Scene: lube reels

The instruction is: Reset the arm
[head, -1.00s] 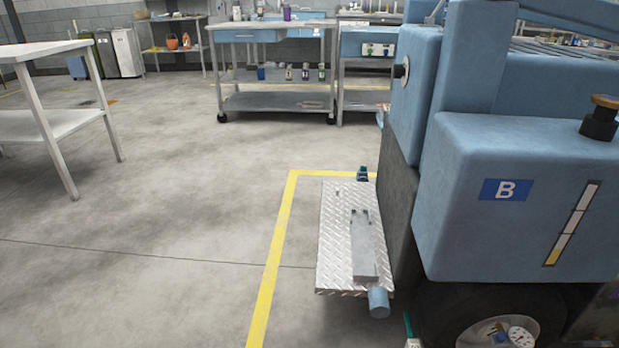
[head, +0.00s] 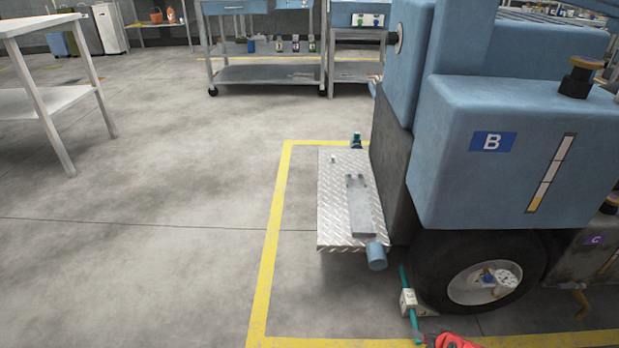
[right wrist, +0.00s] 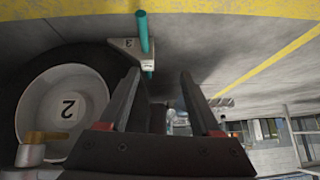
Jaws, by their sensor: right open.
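My right gripper (right wrist: 160,76) is open in the right wrist view, its two dark fingers apart with nothing between them. In the head view only a red and black part (head: 456,341) shows at the bottom edge, which seems to belong to my right arm or gripper. A pale wheel chock (head: 410,303) with a teal handle stands on the floor against the black tyre (head: 430,265). The chock (right wrist: 127,46) also shows in the right wrist view, beyond the fingertips and apart from them. My left gripper is not in view.
The blue machine marked B (head: 460,180) fills the right side. A metal tread-plate step (head: 335,215) juts out beside it. Yellow floor lines (head: 268,260) surround it. A grey table (head: 50,105) stands at left, a workbench (head: 262,75) behind. The left floor is clear.

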